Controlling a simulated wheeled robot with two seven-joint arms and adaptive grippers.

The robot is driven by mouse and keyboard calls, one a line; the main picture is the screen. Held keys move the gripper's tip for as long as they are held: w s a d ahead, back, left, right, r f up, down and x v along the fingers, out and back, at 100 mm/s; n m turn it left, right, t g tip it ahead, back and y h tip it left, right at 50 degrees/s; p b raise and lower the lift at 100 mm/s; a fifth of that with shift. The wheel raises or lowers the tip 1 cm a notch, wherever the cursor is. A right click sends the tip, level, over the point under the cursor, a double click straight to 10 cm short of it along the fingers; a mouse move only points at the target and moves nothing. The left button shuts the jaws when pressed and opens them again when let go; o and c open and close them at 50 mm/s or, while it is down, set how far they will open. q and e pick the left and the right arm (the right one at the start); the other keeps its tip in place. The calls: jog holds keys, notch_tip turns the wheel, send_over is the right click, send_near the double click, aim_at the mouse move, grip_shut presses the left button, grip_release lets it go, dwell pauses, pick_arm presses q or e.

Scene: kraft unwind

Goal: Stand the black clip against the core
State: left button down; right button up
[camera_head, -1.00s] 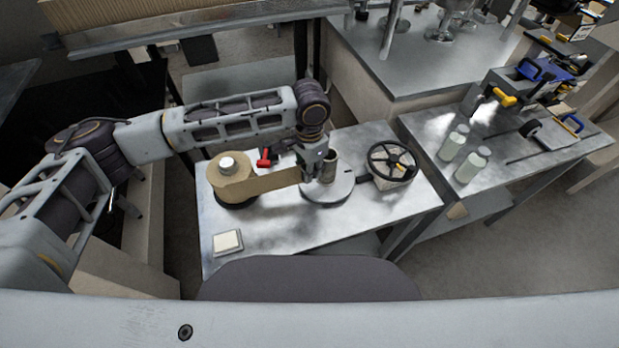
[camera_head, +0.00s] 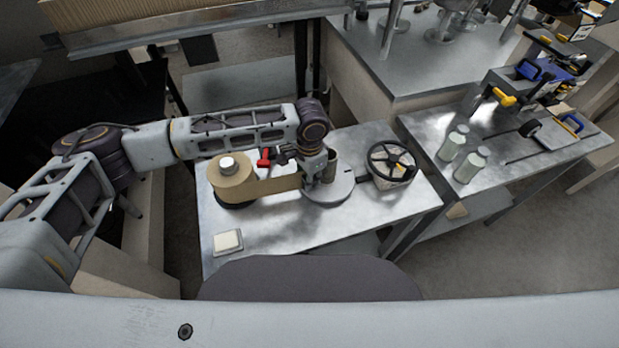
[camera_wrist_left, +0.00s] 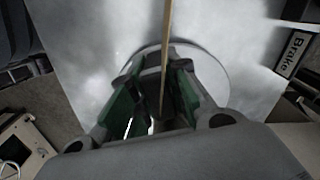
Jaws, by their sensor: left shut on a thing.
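My left gripper (camera_head: 308,187) points down over the round plate (camera_head: 338,190), just left of the upright grey-brown core (camera_head: 331,158). In the left wrist view its green-padded fingers (camera_wrist_left: 155,100) are closed around a dark piece, which looks like the black clip (camera_wrist_left: 149,82). The kraft strip (camera_head: 276,186) runs from the roll (camera_head: 232,180) to the gripper. In the wrist view the strip (camera_wrist_left: 166,45) shows edge-on and passes between the fingers. The clip is hidden in the head view, and I cannot tell whether it touches the core. My right gripper is not in view.
A red-handled tool (camera_head: 264,158) lies behind the strip. A black handwheel (camera_head: 391,161) stands right of the plate. A pale block (camera_head: 228,241) lies at the table's front left. The front middle of the table (camera_head: 285,228) is clear.

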pick_arm(q)
jog(key=c, duration=1.4)
grip_release()
jog(key=shift+f, duration=0.1)
jog(key=shift+o, duration=0.2)
jog(key=shift+r, duration=6.1)
